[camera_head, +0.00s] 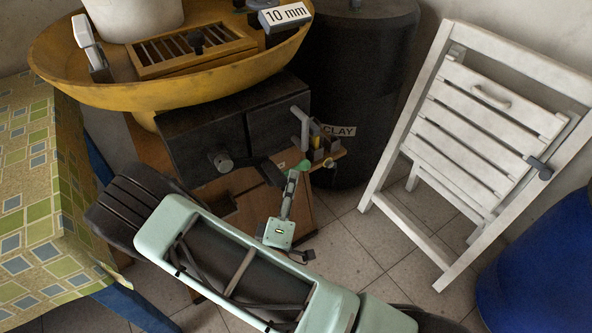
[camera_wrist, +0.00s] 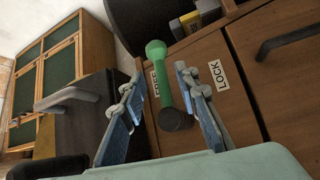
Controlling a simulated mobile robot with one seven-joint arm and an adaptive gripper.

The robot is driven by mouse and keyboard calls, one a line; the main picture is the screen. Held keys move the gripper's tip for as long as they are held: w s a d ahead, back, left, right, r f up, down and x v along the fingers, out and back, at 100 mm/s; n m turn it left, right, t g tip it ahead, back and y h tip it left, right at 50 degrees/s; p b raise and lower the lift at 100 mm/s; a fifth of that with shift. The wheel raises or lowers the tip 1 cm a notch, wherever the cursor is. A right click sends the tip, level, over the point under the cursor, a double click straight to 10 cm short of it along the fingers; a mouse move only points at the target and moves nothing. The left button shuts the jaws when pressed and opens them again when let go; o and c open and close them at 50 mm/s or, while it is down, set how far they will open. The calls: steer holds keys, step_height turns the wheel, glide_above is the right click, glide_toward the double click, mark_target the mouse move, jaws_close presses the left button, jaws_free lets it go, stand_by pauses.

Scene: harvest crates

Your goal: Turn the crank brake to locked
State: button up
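The crank brake is a green lever (camera_wrist: 158,66) with a round knob end and a dark pivot (camera_wrist: 175,120), on a brown wooden front. It leans slightly left in the wrist view. A white LOCK label (camera_wrist: 218,75) is to its right. Another white label (camera_wrist: 155,84), partly hidden, is at its left and seems to read FREE. My gripper (camera_wrist: 159,79) is open, one finger on each side of the lever; I cannot tell whether either touches it. In the head view the green knob (camera_head: 305,166) shows just beyond my gripper (camera_head: 292,174).
Dark drawers (camera_head: 235,128) stand behind the gripper, under a yellow basin (camera_head: 170,92). A black barrel (camera_head: 358,90) is behind. A white folding chair (camera_head: 480,125) and blue barrel (camera_head: 540,265) are at right. A patterned cloth-covered table (camera_head: 45,190) is at left. Tiled floor is open between the cabinet and chair.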

mark_target(296, 167)
steer(key=shift+b+x, duration=0.35)
steer(key=shift+x, duration=2.35)
steer(key=shift+s, duration=0.1)
jaws_close()
